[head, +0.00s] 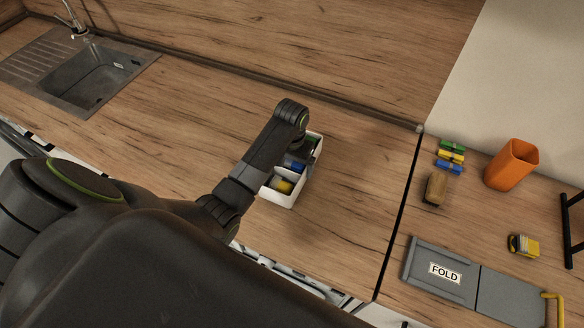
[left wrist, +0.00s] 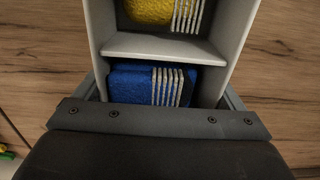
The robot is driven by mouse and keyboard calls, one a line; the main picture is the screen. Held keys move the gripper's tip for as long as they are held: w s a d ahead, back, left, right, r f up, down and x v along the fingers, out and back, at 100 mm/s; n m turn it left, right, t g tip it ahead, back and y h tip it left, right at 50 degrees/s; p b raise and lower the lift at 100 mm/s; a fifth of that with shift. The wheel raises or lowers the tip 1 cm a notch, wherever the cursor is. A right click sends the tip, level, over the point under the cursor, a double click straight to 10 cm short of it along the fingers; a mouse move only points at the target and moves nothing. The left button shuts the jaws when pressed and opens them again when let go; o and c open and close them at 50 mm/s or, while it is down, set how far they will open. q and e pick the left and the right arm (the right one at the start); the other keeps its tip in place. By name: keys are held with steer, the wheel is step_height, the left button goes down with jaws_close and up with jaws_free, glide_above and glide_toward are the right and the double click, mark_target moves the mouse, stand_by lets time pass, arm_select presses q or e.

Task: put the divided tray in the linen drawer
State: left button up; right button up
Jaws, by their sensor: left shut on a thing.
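The divided tray (head: 279,200) is a white box with crosswise dividers, at the middle of the wooden counter in the head view. It holds a yellow item (head: 284,187), a blue item (head: 294,164) and something green. In the left wrist view the tray's divider (left wrist: 165,47) lies between a yellow piece and a blue one, both with pale stripes. Whether the tray touches the counter is unclear. I cannot make out the linen drawer; only slivers below the counter's front edge show. My right gripper is out of view.
A sink (head: 92,78) is at the far left. Counter around the tray is clear.

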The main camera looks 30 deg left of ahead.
arm_select(q)
steer(key=shift+f, duration=1.55)
steer(key=o, duration=0.7)
steer(key=shift+f, duration=0.15)
